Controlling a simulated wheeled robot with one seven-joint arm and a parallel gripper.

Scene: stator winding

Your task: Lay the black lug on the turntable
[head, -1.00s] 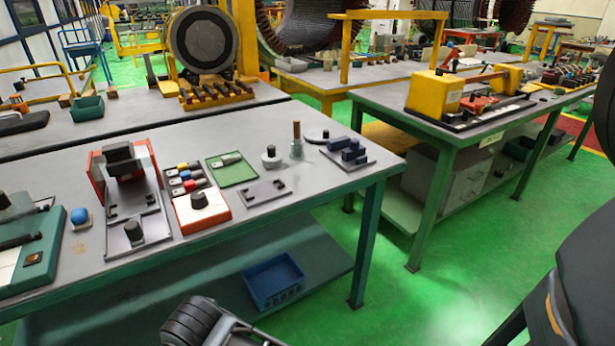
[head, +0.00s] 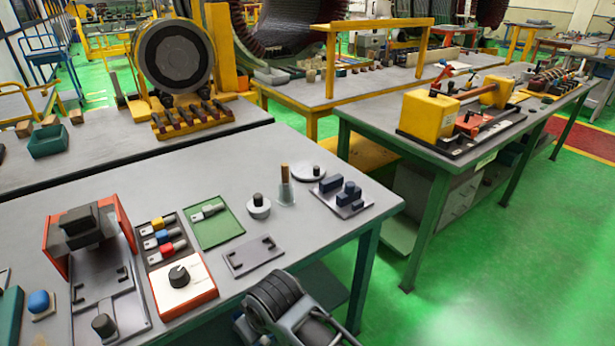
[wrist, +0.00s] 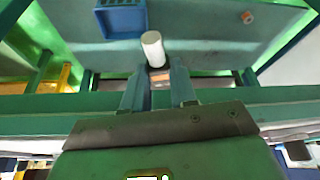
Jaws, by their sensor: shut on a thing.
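In the wrist view my gripper (wrist: 159,70) has its two fingers close about a small piece. A pale cylinder (wrist: 153,48) stands out past the fingertips, with a dark part between the fingers. I cannot tell from its look whether it is the black lug. The gripper's fingers do not show clearly in the head view.
Yellow, blue and red lugs (head: 163,240) lie in a rack; another lies on a green tray (head: 230,226). A grey plate (head: 253,257), a wooden-topped post (head: 285,184) and dark blue blocks (head: 346,190) are nearby. A blue crate (wrist: 121,17) is below the bench.

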